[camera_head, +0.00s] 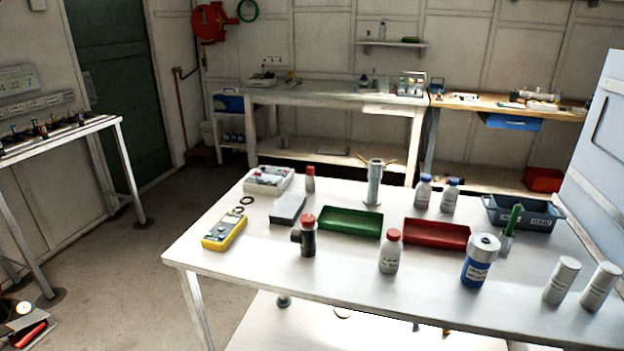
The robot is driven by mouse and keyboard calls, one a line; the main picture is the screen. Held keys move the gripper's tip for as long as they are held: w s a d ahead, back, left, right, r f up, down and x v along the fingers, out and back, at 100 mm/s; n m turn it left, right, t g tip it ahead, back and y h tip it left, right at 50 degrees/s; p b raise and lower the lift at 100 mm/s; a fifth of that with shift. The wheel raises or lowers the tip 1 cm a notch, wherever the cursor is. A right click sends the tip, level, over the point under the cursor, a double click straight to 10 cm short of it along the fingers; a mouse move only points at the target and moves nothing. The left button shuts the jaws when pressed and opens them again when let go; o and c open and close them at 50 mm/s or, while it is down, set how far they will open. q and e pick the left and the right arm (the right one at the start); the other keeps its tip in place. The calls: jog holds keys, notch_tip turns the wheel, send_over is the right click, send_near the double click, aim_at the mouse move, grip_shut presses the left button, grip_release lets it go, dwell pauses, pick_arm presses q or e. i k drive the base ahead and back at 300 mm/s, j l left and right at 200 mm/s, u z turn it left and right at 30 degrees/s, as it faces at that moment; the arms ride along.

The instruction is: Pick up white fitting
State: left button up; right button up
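Neither of my grippers is in view. No thing on the white table (330,275) shows clearly as the white fitting. A pale upright cylinder with a wider foot (375,182) stands behind the green tray (350,222); I cannot tell if it is the fitting. Two plain white cylinders, one (562,281) left of the other (600,287), stand upright at the table's right front. A white tray (267,181) at the back left holds small parts too small to make out.
A red tray (437,234), a red-capped white bottle (389,251), a dark red-capped bottle (304,236), a blue can (480,261) and a grey bin (521,214) crowd the table. A yellow meter (224,232) lies at the left. The front left edge is clear.

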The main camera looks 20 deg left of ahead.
aim_at(310, 181)
jog(key=z, duration=0.25)
jog(key=j+z, duration=0.4)
jog(key=j, duration=0.2)
jog(key=j+z, duration=0.45)
jog(key=j, duration=0.2)
jog(key=i+j, duration=0.05)
